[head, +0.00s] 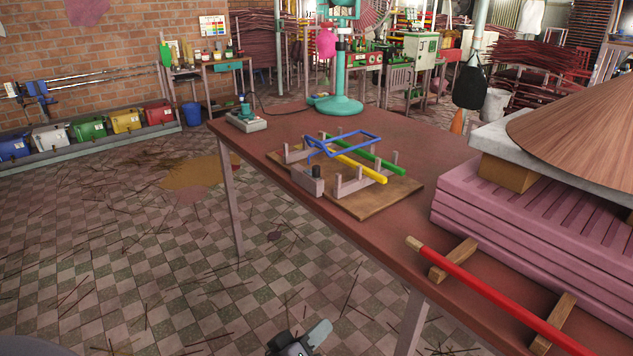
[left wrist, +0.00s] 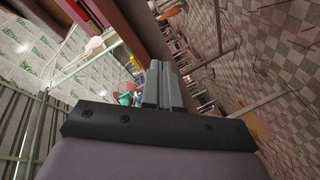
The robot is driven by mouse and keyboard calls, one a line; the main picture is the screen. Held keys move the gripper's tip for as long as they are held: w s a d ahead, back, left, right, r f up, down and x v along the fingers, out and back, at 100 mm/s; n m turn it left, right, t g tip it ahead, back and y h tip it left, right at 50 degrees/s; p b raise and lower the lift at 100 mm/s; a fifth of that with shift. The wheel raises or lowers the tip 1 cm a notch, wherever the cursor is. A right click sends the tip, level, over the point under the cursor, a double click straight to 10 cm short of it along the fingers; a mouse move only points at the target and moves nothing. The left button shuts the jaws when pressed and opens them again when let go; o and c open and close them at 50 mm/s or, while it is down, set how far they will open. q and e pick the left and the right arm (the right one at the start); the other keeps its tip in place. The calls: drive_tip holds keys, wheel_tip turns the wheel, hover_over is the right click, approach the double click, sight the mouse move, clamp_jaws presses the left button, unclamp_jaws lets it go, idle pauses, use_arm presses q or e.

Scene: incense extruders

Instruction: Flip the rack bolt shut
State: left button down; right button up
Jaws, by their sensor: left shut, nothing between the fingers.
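A small rack stands on a wooden board (head: 362,207) on the brown-red table. It has grey uprights (head: 349,184), with a yellow rod (head: 360,169) and a green rod (head: 376,157) lying across it. A blue bar frame (head: 345,142) sits over the rods. At the near left corner is a grey block (head: 309,184) with a dark knob (head: 316,171); I cannot tell for sure which part is the bolt. My left gripper (head: 318,333) is low at the bottom edge, below and apart from the table. In the left wrist view its fingers (left wrist: 164,84) are together and empty.
A red rod (head: 490,296) rests on wooden blocks (head: 454,260) at the table's near right. Pink stacked slabs (head: 560,235) stand behind it. A teal stand (head: 339,104) and a small grey device (head: 246,121) are at the far end. The tabletop left of the board is clear.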

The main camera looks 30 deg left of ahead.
use_arm(q)
drive_tip(key=w+a+r+n+y+b, duration=0.1)
drive_tip(key=w+a+r+n+y, duration=0.2)
drive_tip(key=w+n, duration=0.3)
drive_tip(key=w+a+r+n+y, duration=0.4)
drive_tip(key=w+r+n, duration=0.2)
drive_tip(key=n, duration=1)
drive_tip(key=w+a+r+n+y+b, duration=0.1)
drive_tip(key=w+a+r+n+y, duration=0.3)
drive_tip(key=w+n, duration=0.3)
drive_tip(key=n, duration=0.4)
drive_tip(key=shift+a+r+b, duration=0.15)
drive_tip(key=shift+a+b, duration=0.15)
drive_tip(key=shift+a, duration=0.05)
use_arm(e)
wheel_tip(320, 180, down, 3)
